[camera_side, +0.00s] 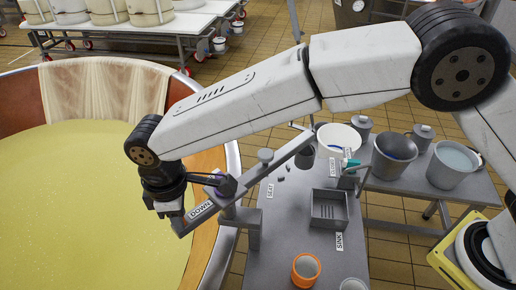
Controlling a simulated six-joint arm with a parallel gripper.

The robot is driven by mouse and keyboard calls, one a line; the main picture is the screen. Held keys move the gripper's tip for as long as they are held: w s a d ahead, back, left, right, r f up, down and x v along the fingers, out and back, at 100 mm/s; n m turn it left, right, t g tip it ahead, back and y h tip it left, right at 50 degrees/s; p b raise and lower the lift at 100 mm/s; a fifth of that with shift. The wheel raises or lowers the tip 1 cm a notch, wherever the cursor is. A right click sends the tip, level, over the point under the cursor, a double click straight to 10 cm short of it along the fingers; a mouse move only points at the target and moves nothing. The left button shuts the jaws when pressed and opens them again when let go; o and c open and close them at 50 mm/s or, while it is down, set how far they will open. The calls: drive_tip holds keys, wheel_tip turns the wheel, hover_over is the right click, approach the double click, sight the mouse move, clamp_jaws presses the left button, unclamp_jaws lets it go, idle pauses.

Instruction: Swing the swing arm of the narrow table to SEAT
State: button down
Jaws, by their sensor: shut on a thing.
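The narrow table (283,262) is grey and runs beside the big vat. A long grey bar, which looks like its swing arm (275,160), slants from over the vat's rim at lower left to above the table at upper right. A DOWN label (201,210) is near its lower-left end. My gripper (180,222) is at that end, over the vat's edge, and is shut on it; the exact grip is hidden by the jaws. The SEAT label (270,190) lies on the table's left side, beside the bar. The SINK label (339,241) is farther right, by a grey square basin (328,208).
The vat (70,200) holds yellow liquid, with a cloth (105,92) over its far rim. An orange-rimmed cup (306,268) stands at the table's near end. Buckets (452,163) stand on another table at right. A grey post (254,230) rises at the table's left edge.

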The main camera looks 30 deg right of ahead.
drive_tip(key=shift+s+d+n, duration=0.3)
drive_tip(key=shift+s+n, duration=0.5)
drive_tip(key=shift+n, duration=0.1)
drive_tip(key=shift+s+d+n, duration=0.25)
drive_tip(key=shift+s+n, duration=0.5)
drive_tip(key=shift+n, duration=0.15)
drive_tip(key=shift+c, duration=2.3)
unclamp_jaws()
drive_tip(key=shift+r, duration=0.1)
wheel_tip(320, 180, up, 8)
